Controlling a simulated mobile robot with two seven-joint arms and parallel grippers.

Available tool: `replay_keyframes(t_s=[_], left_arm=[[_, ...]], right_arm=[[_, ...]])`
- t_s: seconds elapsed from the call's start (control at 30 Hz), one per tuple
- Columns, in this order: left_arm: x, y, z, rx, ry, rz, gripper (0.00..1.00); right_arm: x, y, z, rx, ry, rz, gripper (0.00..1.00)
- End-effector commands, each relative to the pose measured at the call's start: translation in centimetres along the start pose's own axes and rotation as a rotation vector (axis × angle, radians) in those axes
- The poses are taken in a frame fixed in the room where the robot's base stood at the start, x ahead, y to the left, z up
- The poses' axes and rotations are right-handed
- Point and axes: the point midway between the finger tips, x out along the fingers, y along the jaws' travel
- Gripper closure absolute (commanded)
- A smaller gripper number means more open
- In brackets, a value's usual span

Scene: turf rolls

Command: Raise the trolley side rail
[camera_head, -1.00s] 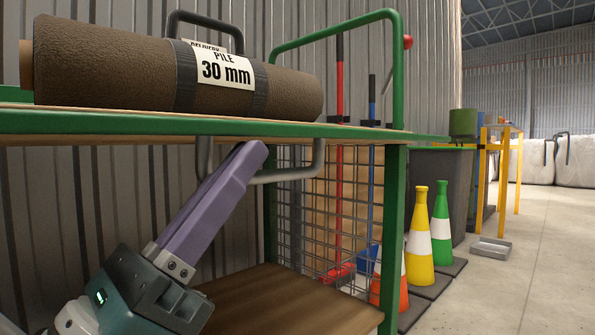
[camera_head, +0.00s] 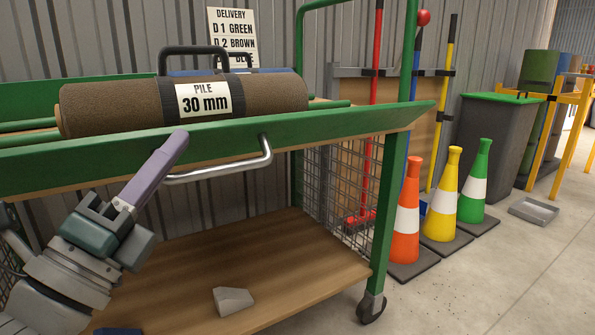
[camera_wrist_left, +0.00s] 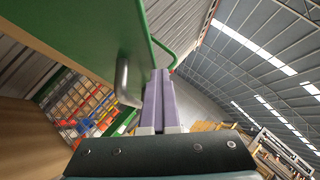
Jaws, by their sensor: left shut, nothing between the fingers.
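The trolley's green side rail (camera_head: 340,124) runs along the near edge of the upper deck and appears to lean outward; its exact angle is hard to tell. A silver bar handle (camera_head: 222,174) sticks out from its outer side. My left gripper (camera_head: 176,141), with purple fingers, is shut and empty. Its fingers point up in front of the rail, close to the handle's left end; I cannot tell whether they touch. In the left wrist view the shut fingers (camera_wrist_left: 161,80) lie just right of the handle (camera_wrist_left: 124,80), near the rail (camera_wrist_left: 85,28). My right gripper is not in view.
A brown turf roll (camera_head: 130,106) lies on the upper deck behind the rail. The lower wooden shelf (camera_head: 270,255) holds a grey block (camera_head: 232,300). Orange (camera_head: 404,215), yellow (camera_head: 443,192) and green (camera_head: 474,185) cones stand to the right. The floor at lower right is clear.

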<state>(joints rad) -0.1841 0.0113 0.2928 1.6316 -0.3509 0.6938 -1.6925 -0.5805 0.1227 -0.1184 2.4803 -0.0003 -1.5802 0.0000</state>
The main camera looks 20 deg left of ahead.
Motion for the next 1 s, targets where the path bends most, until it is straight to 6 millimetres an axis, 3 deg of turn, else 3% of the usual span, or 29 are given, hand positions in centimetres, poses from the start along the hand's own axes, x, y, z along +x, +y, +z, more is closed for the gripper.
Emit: replay_keyframes(t_s=[0.03, 0.1, 0.5, 0.7, 1.0], left_arm=[[1.0, -1.1, 1.2, -0.031, -0.002, 0.037, 1.0], [1.5, -1.2, 1.6, -0.078, -0.002, 0.085, 1.0], [3.9, -1.0, 4.1, -0.336, -0.003, 0.349, 1.0], [4.6, -0.4, 4.9, -0.439, -0.001, 0.453, 1.0], [5.3, 0.5, 5.5, -0.469, -0.002, 0.482, 1.0]], right_arm=[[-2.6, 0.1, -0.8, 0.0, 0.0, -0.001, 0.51], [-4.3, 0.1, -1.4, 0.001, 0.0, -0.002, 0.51], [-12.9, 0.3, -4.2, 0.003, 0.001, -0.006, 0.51], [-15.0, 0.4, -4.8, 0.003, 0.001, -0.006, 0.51], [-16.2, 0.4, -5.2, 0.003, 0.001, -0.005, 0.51]])
